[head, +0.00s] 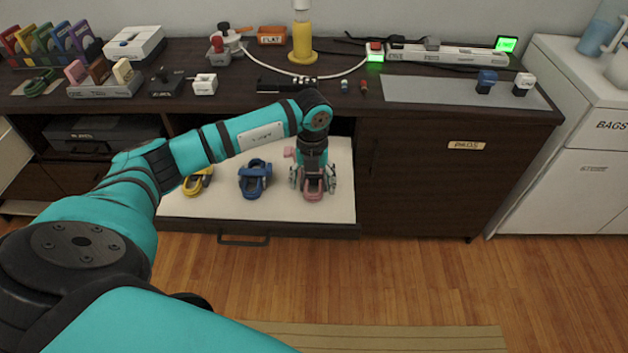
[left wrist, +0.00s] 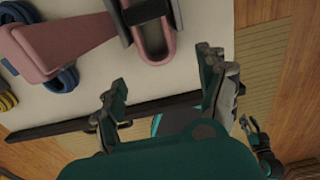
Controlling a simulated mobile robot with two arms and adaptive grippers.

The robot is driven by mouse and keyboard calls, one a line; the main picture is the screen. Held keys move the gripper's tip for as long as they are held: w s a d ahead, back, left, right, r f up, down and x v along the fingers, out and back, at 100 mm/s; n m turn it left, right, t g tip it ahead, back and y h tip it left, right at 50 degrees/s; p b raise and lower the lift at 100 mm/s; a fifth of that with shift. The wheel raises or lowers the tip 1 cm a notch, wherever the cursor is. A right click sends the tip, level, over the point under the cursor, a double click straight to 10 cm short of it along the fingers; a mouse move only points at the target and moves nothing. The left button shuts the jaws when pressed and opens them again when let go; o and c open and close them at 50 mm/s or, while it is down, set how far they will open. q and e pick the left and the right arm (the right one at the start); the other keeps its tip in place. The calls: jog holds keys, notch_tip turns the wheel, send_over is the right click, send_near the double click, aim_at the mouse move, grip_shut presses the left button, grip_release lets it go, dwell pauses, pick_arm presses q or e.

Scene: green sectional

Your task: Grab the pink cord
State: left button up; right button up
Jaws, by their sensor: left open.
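The pink cord (head: 312,195) lies in the open drawer (head: 213,207), at the right end of a row with a blue cord (head: 254,179) and a yellow cord (head: 197,182). My left gripper (head: 314,183) points down over it, with fingers spread on either side. In the left wrist view the pink cord (left wrist: 168,28) shows a looped bundle with a dark band and a pink block end. My left gripper (left wrist: 160,100) is open there, and the loop appears beyond the fingertips. A small teal and dark part (left wrist: 252,132) at lower right may be my right gripper; its jaw state is unclear.
The drawer front with its handle (head: 243,240) stands out over the wooden floor. The countertop (head: 225,99) above holds chargers, a lamp and a power strip (head: 446,54). A white cabinet (head: 560,170) stands at right.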

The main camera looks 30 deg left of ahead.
aim_at(313, 192)
pick_arm(q)
jog(key=f, duration=0.5)
jog(key=shift+w+a+f+b, duration=0.15)
jog(key=shift+w+b, duration=0.2)
jog(key=shift+b, duration=0.05)
pick_arm(e)
jog(key=r, duration=0.1)
jog(key=w+r, duration=0.1)
jog(key=shift+w+a+r, duration=0.1)
jog(key=shift+r, duration=0.2)
pick_arm(q)
jog(key=c, duration=1.3)
